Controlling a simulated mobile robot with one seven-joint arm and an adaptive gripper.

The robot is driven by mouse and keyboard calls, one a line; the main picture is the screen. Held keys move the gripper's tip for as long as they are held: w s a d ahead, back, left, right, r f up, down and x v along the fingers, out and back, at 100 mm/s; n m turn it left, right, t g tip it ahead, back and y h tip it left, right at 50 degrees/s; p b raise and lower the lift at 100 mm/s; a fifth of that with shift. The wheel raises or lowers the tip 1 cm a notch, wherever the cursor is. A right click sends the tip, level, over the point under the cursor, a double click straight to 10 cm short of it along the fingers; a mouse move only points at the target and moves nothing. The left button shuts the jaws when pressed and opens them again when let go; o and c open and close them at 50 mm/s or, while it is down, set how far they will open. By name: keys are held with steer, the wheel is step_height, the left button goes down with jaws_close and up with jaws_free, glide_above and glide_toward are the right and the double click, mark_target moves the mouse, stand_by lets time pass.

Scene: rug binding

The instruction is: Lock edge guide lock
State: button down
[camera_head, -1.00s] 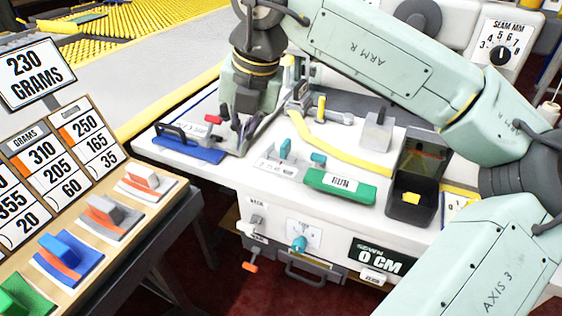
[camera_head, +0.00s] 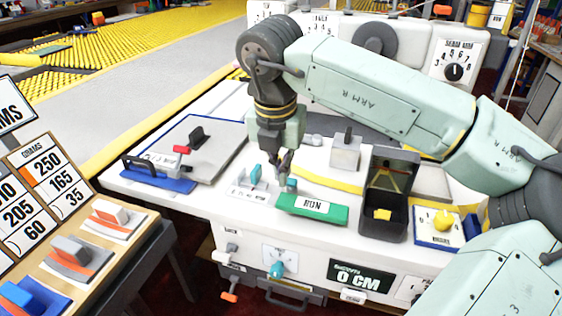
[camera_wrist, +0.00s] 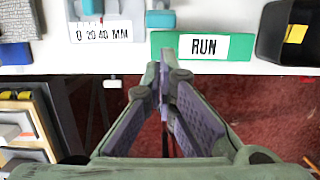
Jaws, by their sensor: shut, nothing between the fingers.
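The edge guide's small white scale plate (camera_head: 246,190), marked 0 20 40 MM in the wrist view (camera_wrist: 105,35), carries an upright teal piece (camera_head: 255,173). A second, smaller teal block (camera_head: 292,184) sits just right of the plate, and also shows in the wrist view (camera_wrist: 160,19). I cannot tell for sure which teal piece is the lock, or whether it is locked. My gripper (camera_head: 284,172) points down, shut and empty, above and close beside the smaller block. In the wrist view my fingertips (camera_wrist: 168,48) overlap the left part of the green RUN bar; contact is not clear.
The green RUN bar (camera_head: 312,207) lies right of the teal block. A black open box (camera_head: 384,225) stands farther right. A blue clamp-like tool (camera_head: 158,175) and a grey plate (camera_head: 210,135) lie left. A grey block (camera_head: 345,154) stands behind.

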mark_target(284, 198)
steer(key=f, duration=0.4)
steer(key=w+f, duration=0.1)
steer(key=f, duration=0.1)
steer(key=shift+d+p, duration=0.1)
steer(key=shift+p, duration=0.3)
steer(key=shift+w+r, duration=0.1)
steer(key=shift+w+d+r+g, duration=0.1)
steer(key=shift+g, duration=0.2)
